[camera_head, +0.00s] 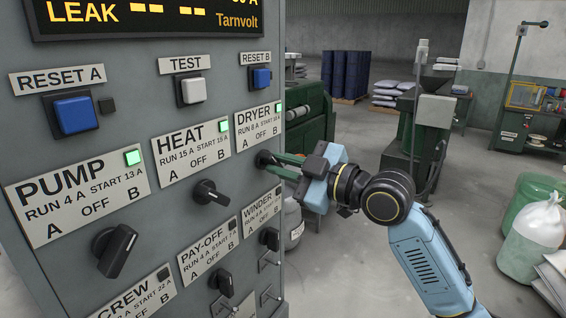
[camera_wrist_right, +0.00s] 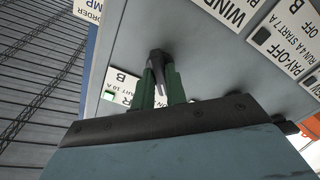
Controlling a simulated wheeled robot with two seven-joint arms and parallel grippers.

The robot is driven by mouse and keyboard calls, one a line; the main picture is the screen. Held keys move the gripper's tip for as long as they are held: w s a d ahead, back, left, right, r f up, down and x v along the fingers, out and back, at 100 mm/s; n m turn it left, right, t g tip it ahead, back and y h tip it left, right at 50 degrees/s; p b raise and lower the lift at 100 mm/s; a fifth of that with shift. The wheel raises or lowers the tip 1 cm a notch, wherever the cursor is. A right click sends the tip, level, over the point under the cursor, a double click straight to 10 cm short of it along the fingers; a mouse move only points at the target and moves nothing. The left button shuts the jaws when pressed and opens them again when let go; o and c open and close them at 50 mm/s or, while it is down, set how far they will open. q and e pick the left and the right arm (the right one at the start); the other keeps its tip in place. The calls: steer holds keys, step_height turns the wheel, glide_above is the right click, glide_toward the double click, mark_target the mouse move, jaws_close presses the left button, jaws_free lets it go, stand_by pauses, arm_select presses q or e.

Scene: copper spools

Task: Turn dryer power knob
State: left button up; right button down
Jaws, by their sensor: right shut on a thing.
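The dryer label plate (camera_head: 258,129) is on the grey control panel, with a green light (camera_head: 278,108) lit at its upper right. The black dryer knob (camera_head: 263,159) sits just below the plate, partly covered by my gripper. My right gripper (camera_head: 276,161) reaches it from the right with green fingers. In the right wrist view, the fingers (camera_wrist_right: 160,88) stand on both sides of the knob (camera_wrist_right: 158,62) and are shut on it. The exact knob angle is hard to read. My left gripper is not in view.
The heat knob (camera_head: 210,192), pump knob (camera_head: 115,250), winder knob (camera_head: 270,239) and pay-off knob (camera_head: 223,283) are close by on the panel. Heat and pump lights are lit green. Green machines stand behind my right arm; the floor between is open.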

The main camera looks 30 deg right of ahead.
steer(key=m+p, duration=0.3)
steer(key=shift+r+m, duration=0.1)
steer(key=shift+m, duration=0.3)
steer(key=shift+m+p, duration=1.9)
steer(key=shift+m, duration=0.2)
steer(key=c, duration=1.4)
jaws_free()
steer(key=shift+c, duration=0.2)
steer(key=shift+s+f, duration=0.15)
steer(key=shift+f, duration=0.05)
